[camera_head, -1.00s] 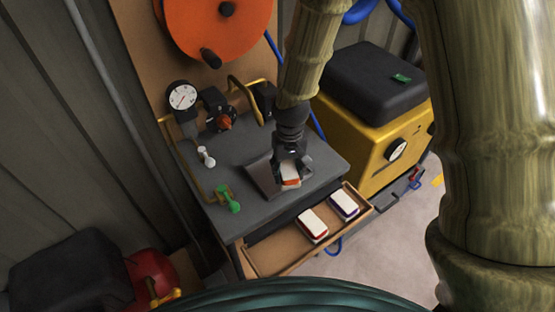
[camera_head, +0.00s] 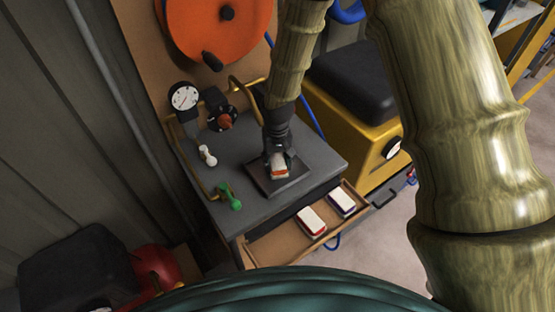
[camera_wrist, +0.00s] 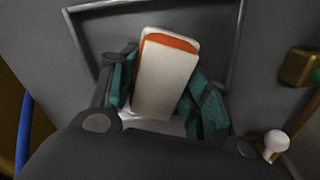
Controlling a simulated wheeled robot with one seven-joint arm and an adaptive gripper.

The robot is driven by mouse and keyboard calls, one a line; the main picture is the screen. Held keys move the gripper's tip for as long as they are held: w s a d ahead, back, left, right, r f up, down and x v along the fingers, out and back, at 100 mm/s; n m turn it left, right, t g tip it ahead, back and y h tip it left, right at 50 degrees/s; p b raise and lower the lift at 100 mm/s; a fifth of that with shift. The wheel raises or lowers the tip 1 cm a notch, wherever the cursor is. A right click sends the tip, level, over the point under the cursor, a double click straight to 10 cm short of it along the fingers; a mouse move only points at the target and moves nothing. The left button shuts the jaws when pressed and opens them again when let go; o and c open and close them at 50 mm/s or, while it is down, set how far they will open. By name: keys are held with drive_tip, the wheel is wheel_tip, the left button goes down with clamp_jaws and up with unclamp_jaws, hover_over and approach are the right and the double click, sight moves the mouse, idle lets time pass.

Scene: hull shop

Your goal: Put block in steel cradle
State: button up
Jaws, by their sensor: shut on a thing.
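A white block with an orange-red band (camera_head: 279,173) is in my gripper (camera_head: 279,160). The block also shows in the wrist view (camera_wrist: 165,78), tilted slightly between the two teal finger pads, which are shut on it. The steel cradle (camera_head: 272,190) is a shallow dark grey tray with a raised rim on the bench top. In the wrist view the cradle (camera_wrist: 100,32) lies behind the block. The block is over the cradle; I cannot tell whether it touches the cradle floor.
An open drawer (camera_head: 262,252) under the bench (camera_head: 232,150) holds a white-and-red block (camera_head: 311,221) and a white-and-purple block (camera_head: 342,203). A green valve handle (camera_head: 229,196), a white knob (camera_head: 208,155) and a gauge (camera_head: 184,97) stand left of the cradle. A yellow machine (camera_head: 365,140) stands right.

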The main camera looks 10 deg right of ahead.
sight(277, 161)
drive_tip(key=shift+f, duration=0.15)
drive_tip(key=o, duration=1)
drive_tip(key=shift+r+b, duration=1.5)
drive_tip(key=shift+r, duration=4.65)
